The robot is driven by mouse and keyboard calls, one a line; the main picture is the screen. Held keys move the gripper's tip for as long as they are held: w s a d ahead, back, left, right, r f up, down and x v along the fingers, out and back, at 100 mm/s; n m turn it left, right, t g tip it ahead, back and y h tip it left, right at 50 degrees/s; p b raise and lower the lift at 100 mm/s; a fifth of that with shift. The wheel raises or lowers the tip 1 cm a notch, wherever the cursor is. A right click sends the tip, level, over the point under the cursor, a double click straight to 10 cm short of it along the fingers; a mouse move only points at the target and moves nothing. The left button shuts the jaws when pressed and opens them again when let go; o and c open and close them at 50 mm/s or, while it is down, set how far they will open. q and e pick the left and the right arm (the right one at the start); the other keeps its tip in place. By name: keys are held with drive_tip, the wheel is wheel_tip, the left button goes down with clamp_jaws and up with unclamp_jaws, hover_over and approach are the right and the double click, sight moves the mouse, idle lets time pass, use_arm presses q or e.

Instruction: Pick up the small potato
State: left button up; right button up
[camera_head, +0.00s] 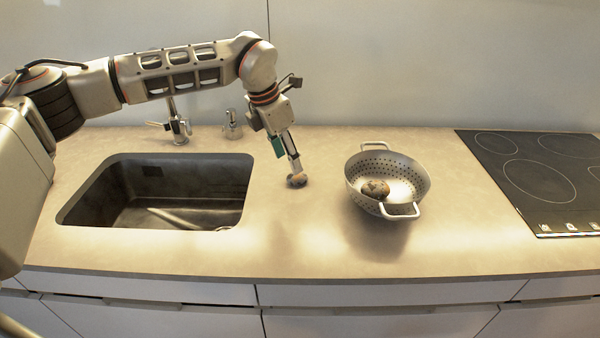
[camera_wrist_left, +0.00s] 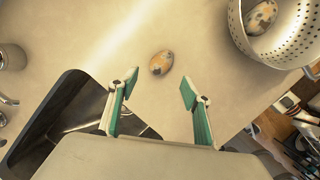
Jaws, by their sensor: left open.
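The small potato (camera_head: 297,180), brown and mottled, lies on the counter between the sink and the colander. In the left wrist view the small potato (camera_wrist_left: 161,63) lies beyond the fingertips, roughly in line with the gap between them. My left gripper (camera_head: 294,168) is just above the potato in the head view, pointing down. In the left wrist view my left gripper (camera_wrist_left: 155,88) has its green-padded fingers spread apart with nothing between them. Whether a fingertip touches the potato cannot be told. My right gripper is not in view.
A dark sink (camera_head: 200,170) with a tap (camera_head: 178,128) is to the left. A black hob (camera_head: 535,165) is at the far right. The counter (camera_head: 290,240) in front is clear.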

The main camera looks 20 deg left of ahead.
sight(297, 178)
use_arm(q)
drive_tip(key=shift+x, duration=0.85)
drive_tip(key=x, duration=0.5)
drive_tip(key=shift+w+d, duration=0.2)
drive_tip(key=shift+d, duration=0.05)
drive_tip(key=shift+r, duration=0.1)
drive_tip(key=c, duration=1.1)
